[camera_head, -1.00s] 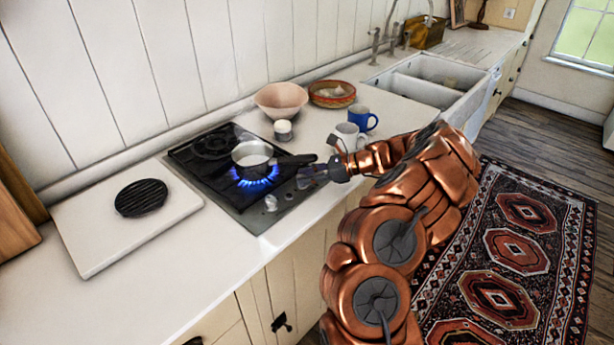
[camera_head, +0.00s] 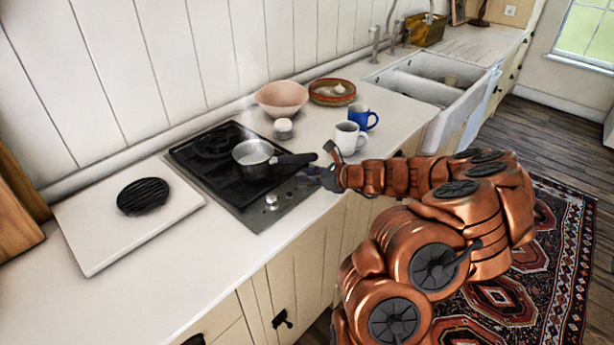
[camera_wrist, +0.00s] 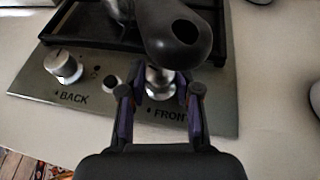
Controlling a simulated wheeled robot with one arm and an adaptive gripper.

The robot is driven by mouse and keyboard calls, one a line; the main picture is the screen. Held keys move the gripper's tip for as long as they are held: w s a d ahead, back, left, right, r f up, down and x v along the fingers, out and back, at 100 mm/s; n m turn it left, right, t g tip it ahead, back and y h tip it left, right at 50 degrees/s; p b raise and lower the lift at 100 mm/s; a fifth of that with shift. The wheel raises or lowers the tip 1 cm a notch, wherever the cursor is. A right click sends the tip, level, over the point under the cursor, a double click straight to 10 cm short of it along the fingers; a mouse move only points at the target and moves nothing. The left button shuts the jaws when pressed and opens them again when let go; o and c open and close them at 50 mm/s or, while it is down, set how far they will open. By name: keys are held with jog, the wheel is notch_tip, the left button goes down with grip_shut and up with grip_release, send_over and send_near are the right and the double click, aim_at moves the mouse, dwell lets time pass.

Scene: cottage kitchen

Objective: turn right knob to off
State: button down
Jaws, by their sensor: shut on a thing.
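The right knob (camera_wrist: 160,84), a silver knob by the label "FRONT", shows in the wrist view below the black pan handle (camera_wrist: 176,32). My gripper (camera_wrist: 160,92) is shut on this knob, one finger at each side. The knob's mark is hidden, so I cannot read its angle. The left knob (camera_wrist: 63,66), by the label "BACK", stands free. In the head view my gripper (camera_head: 308,175) is at the right end of the stove's steel strip and covers the right knob. No flame shows under the small pot (camera_head: 252,166).
The pot's black handle (camera_head: 295,159) reaches right, close above my gripper. A white mug (camera_head: 350,138) and a blue mug (camera_head: 361,117) stand behind it. A pink bowl (camera_head: 281,98) and a white board (camera_head: 110,230) are on the counter.

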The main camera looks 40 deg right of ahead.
jog(key=shift+a+f+m+t+h+b, duration=0.15)
jog(key=shift+m+h+b, duration=0.35)
jog(key=shift+b, duration=0.45)
jog(key=shift+d+m+t+h+b, duration=0.15)
jog(key=shift+m+h+b, duration=0.3)
jog(key=shift+b, duration=0.5)
jog(key=m+h+b, duration=0.1)
jog(key=b, duration=0.3)
jog(key=m+h+b, duration=0.1)
jog(key=h+b, duration=0.1)
jog(key=b, duration=0.2)
jog(key=shift+a+t, duration=0.2)
jog(key=shift+t, duration=0.1)
jog(key=m+h+b, duration=0.2)
jog(key=b, duration=0.3)
jog(key=m+h+b, duration=0.2)
jog(key=b, duration=0.3)
jog(key=shift+a+f+b, duration=0.15)
jog(key=shift+a+b, duration=0.2)
jog(key=m+h+b, duration=0.1)
jog(key=m+g+h+b, duration=0.1)
jog(key=h+b, duration=0.1)
jog(key=shift+w+a+m+g, duration=0.1)
jog(key=shift+a+m+g, duration=0.1)
jog(key=shift+m+g, duration=0.1)
jog(key=shift+r+m+g+h+b, duration=0.25)
jog(key=shift+m+g+h+b, duration=0.3)
jog(key=shift+m+h, duration=0.4)
jog(key=shift+m+g+h, duration=0.45)
jog(key=shift+m+h, duration=0.05)
